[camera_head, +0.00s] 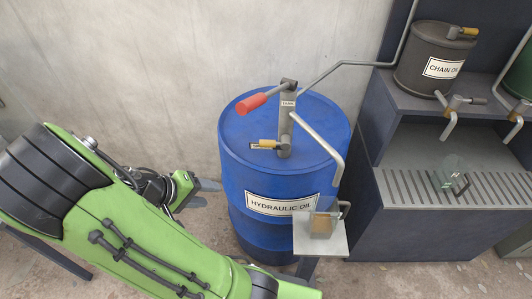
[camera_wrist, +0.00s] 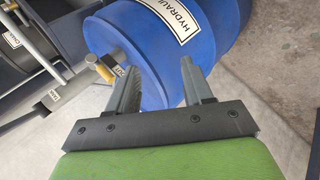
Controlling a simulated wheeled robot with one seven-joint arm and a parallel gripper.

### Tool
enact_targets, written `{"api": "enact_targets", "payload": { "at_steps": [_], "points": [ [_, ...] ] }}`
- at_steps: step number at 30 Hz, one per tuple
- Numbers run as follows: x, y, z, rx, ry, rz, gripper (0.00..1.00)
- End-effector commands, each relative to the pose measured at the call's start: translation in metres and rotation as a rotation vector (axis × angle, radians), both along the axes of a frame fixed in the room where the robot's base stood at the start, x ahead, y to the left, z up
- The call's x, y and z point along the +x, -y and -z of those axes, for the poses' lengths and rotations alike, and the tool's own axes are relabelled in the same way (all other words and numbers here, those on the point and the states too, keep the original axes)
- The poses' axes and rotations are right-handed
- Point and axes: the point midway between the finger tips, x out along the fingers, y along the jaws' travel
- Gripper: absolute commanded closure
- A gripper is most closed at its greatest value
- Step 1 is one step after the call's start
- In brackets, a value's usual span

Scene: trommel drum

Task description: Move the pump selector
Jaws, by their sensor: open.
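A grey pump (camera_head: 285,125) stands upright on the lid of a blue drum labelled HYDRAULIC OIL (camera_head: 285,240). A short yellow-tipped lever (camera_head: 264,144), which looks like the pump selector, points left from the pump's lower part, with a small label beside it. The lever also shows in the wrist view (camera_wrist: 105,73), left of my fingers. A red-gripped crank handle (camera_head: 251,103) sticks out left from the pump's top. My gripper (camera_head: 206,185) is left of the drum, below its rim, open and empty. In the wrist view, my gripper (camera_wrist: 155,62) has the drum's blue side between its spread fingers, apart from the lever.
A grey pipe and spout (camera_head: 322,137) come off the pump's right side. A dark shelf unit (camera_head: 400,130) with a CHAIN OIL drum (camera_head: 432,55) stands at right. Bare wall lies behind.

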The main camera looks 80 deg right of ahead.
Motion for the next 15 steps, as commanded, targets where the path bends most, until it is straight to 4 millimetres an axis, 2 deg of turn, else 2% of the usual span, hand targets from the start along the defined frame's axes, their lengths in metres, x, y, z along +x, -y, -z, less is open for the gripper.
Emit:
{"api": "enact_targets", "payload": {
  "at_steps": [1,4,6,9,15],
  "points": [
    [-0.009,0.018,0.028,-0.099,-0.089,0.024,0.49],
    [-0.022,0.054,0.044,-0.322,-0.247,0.041,0.49],
    [-0.026,0.073,0.047,-0.476,-0.349,0.028,0.49],
    [-0.024,0.090,0.045,-0.654,-0.463,-0.012,0.49],
    [-0.019,0.102,0.036,-0.783,-0.540,-0.057,0.49]
  ]
}}
